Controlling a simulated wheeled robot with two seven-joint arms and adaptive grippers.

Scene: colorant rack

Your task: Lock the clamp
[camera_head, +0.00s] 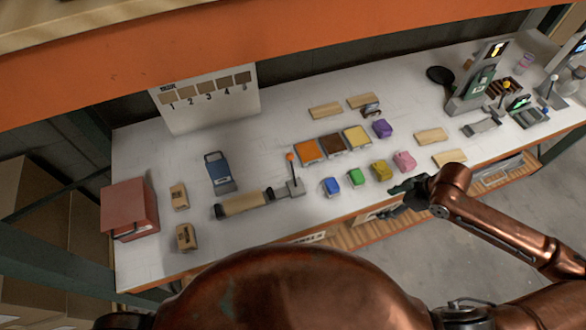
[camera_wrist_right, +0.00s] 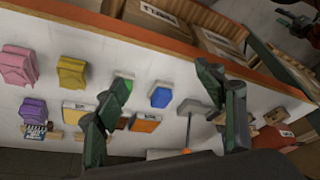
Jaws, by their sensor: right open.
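A clamp (camera_head: 295,187) with a thin dark lever and an orange knob sits near the front of the white table. Its lever stands up, tilted slightly, and its base is beside the end of a beige roll (camera_head: 246,203). In the right wrist view the clamp's lever (camera_wrist_right: 188,128) shows low right of centre, partly near my finger. My right gripper (camera_head: 394,200) is open and empty at the table's front edge, right of the clamp and apart from it. Its spread fingers (camera_wrist_right: 162,72) also show in the wrist view.
Small blue (camera_head: 331,187), green (camera_head: 355,177), yellow (camera_head: 381,171) and pink (camera_head: 404,161) packets stand between the clamp and my right gripper. Orange, brown and yellow trays lie behind them. A blue device (camera_head: 219,172) and a red box (camera_head: 130,209) are to the left.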

